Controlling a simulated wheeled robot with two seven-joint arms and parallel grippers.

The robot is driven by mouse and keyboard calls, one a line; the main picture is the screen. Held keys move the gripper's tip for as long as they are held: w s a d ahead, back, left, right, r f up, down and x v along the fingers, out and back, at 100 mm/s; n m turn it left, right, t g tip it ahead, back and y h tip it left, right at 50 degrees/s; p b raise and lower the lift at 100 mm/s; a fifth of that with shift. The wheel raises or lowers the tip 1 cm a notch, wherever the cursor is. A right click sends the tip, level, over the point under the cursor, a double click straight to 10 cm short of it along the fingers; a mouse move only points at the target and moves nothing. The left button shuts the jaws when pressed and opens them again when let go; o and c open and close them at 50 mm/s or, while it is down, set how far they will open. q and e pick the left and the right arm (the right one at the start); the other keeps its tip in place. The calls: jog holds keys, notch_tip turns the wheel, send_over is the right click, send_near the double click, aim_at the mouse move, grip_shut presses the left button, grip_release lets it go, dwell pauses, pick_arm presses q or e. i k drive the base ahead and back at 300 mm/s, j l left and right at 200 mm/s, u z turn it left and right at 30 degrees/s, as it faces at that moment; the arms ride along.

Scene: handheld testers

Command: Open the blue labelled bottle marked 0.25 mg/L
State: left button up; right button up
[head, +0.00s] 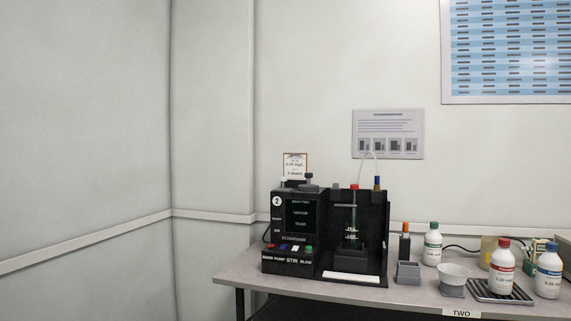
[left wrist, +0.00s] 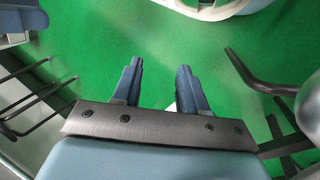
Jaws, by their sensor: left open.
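The blue-labelled bottle (head: 548,271) is white with a blue cap and stands upright at the right end of the bench in the head view. Its label seems to read 0.25 mg/L, but the print is small. The cap is on. My left gripper (left wrist: 157,80) shows only in the left wrist view, with its two blue fingers apart and nothing between them, above a green floor. It is away from the bottle, which is not in that view. My right gripper is in neither view.
A red-labelled bottle (head: 502,268) stands just left of it by a dark rack (head: 480,290). The bench's (head: 235,272) left front corner is bare.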

aim_at(548, 274)
jog(key=l+z, duration=0.15)
jog(key=l, duration=0.55)
jog(key=l+z, duration=0.2)
jog(key=l, duration=0.5)
jog(key=i+l+z, duration=0.15)
jog(key=l, duration=0.55)
